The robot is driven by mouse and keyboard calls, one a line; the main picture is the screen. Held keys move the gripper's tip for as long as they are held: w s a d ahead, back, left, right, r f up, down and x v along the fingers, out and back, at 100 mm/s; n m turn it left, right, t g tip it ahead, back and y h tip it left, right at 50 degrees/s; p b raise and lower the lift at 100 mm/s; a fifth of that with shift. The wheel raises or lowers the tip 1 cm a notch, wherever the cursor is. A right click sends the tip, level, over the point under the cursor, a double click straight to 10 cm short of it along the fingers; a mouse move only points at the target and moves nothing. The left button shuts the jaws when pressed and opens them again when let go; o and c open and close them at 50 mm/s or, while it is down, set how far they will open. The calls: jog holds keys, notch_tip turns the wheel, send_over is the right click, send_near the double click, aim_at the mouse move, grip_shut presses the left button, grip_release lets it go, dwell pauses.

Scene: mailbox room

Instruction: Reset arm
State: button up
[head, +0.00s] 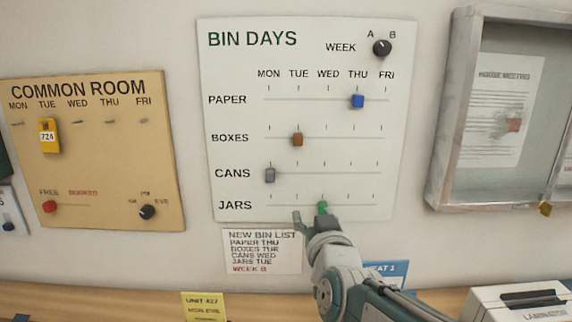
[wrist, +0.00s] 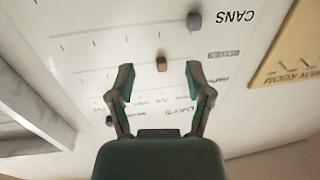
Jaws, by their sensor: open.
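My gripper (head: 310,214) is open in front of the lower part of the white BIN DAYS board (head: 230,70), over the JARS row. In the wrist view my gripper (wrist: 159,82) has spread, empty fingers. The board appears upside down there, with the brown BOXES slider (wrist: 161,64) between the fingertips in the picture and the grey CANS slider (wrist: 194,20) above. In the head view the blue PAPER slider (head: 358,101) is at THU, the BOXES slider (head: 298,139) at TUE and the CANS slider (head: 270,175) at MON. Green shows by the right fingertip; I cannot tell whether it is the JARS slider.
The WEEK knob (head: 382,47) is at the board's top right. A NEW BIN LIST note (head: 262,251) hangs below. The COMMON ROOM board (head: 100,180) is left, a framed notice case (head: 450,110) right. A laminator (head: 520,300) stands at the lower right.

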jog(key=s+d+f+g+h, duration=0.1)
jog(key=s+d+f+g, duration=0.2)
jog(key=s, duration=0.4)
jog(key=s+d+f+m+g+h, duration=0.1)
jog(key=s+d+f+g, duration=0.2)
jog(key=s+f+g, duration=0.2)
jog(key=s+d+f+g, duration=0.4)
jog(key=s+f, duration=0.2)
jog(key=s, duration=0.4)
jog(key=shift+f+m+h, duration=0.25)
jog(key=shift+m+h, duration=0.15)
